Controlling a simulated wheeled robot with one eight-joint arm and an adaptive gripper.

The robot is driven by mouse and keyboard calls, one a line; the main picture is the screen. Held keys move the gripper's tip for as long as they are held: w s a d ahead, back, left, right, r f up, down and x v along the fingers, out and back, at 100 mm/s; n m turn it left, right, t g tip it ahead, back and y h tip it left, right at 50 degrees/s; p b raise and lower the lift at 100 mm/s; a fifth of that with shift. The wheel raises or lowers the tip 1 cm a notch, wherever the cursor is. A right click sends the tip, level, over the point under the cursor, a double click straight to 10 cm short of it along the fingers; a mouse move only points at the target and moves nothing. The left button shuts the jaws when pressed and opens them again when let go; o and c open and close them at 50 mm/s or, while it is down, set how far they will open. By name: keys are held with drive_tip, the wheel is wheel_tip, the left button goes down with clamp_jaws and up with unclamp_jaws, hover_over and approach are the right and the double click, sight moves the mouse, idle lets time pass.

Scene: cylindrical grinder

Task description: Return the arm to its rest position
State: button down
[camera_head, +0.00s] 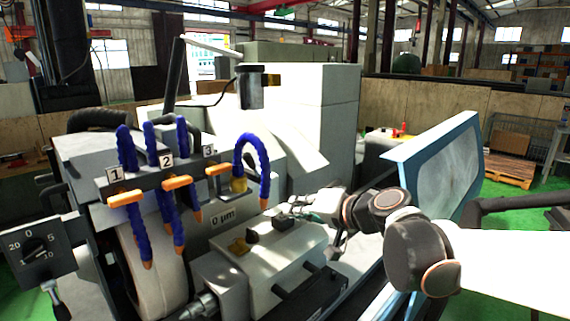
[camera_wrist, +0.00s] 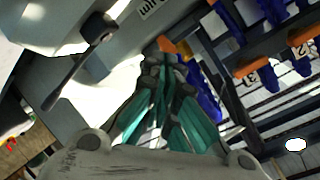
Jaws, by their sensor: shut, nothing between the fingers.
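My arm reaches in from the right of the head view.
The grinder has blue coolant hoses (camera_head: 180,140) with orange handles, numbered 1 to 3, left of my gripper. A blue-framed guard door (camera_head: 447,165) stands open close behind my arm. A dial box (camera_head: 38,250) is at the far left. A wooden pallet (camera_head: 510,170) lies at the back right.

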drive_tip(key=s+d+f+g+h+b, duration=0.1)
drive_tip(key=s+d+f+h+b, duration=0.1)
drive_tip(key=s+d+f, duration=0.3)
drive_tip(key=s+d+f+n+g+h+b, duration=0.1)
drive_tip(key=s+d+f+h, duration=0.3)
drive_tip(key=s, duration=0.8)
drive_tip(key=s+d+f+g+h+b, duration=0.1)
drive_tip(key=s+d+f+h+b, duration=0.2)
drive_tip(key=s+d+f, duration=0.5)
wheel_tip(320, 180, down, 2)
drive_tip(key=shift+s+f+n+h+b, duration=0.15)
drive_tip(key=shift+s+n+h+b, duration=0.15)
drive_tip(key=shift+b, duration=0.25)
drive_tip(key=shift+d, duration=0.1)
